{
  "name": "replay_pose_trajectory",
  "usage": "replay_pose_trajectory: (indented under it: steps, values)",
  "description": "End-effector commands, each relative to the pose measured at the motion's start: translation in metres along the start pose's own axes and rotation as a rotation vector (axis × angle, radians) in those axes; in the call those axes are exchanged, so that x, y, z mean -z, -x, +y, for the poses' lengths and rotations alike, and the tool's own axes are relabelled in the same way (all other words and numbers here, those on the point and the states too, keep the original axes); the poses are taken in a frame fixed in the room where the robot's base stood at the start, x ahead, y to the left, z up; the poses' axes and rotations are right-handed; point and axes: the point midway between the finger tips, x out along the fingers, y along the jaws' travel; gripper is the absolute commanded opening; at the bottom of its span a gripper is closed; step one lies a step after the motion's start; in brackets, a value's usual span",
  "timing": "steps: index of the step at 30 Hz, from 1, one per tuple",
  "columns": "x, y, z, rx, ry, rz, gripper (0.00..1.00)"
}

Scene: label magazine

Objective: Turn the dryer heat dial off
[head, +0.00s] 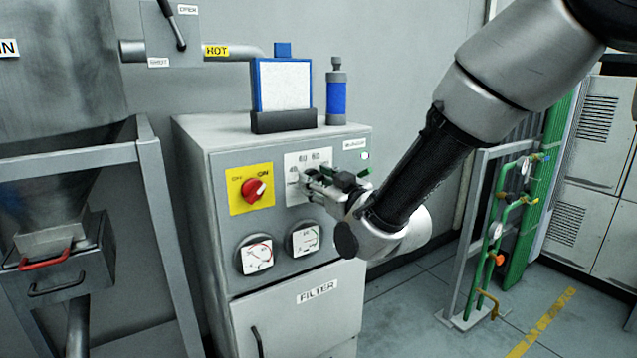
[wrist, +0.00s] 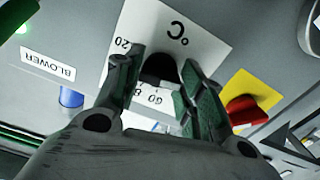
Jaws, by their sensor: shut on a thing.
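The heat dial is a black knob (wrist: 158,66) on a white plate marked with °C and numbers, seen upside down in the wrist view. The white plate (head: 304,160) also shows on the dryer's control cabinet (head: 240,140) in the head view, where my gripper hides the dial. My gripper (head: 326,184) is at the plate, coming from the right. In the wrist view its two fingers (wrist: 158,80) stand on either side of the knob and are shut on it. The knob's pointer position cannot be made out.
A red rotary switch (head: 254,190) on a yellow ON/OFF plate sits left of the dial. Two gauges (head: 255,254) (head: 304,238) are below, above the FILTER door (head: 305,310). A hopper stands left.

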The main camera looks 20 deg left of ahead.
Motion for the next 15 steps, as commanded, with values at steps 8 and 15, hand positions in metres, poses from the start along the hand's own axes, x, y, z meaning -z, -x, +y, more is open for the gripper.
replay_pose_trajectory:
  steps: [8,15]
  values:
    - [-0.0022,0.0007,-0.0003,0.001,0.000,-0.005,0.48]
    - [-0.0010,0.0003,-0.0001,0.000,0.000,-0.002,0.61]
